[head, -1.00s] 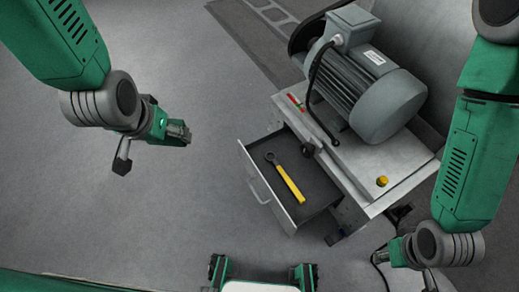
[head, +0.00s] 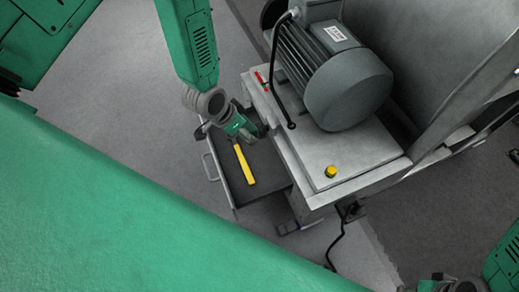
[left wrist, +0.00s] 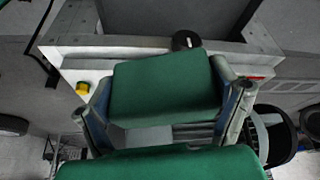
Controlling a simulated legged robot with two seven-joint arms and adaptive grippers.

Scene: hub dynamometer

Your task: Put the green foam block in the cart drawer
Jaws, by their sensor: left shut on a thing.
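The green foam block (left wrist: 165,88) sits between the two fingers of my left gripper in the left wrist view, with a finger against each side. In the head view my left gripper (head: 252,128) is over the back part of the open cart drawer (head: 268,172), close to the cart's edge. The block can hardly be told from the green gripper there.
A cable hangs below the cart. Floor left of the drawer is clear.

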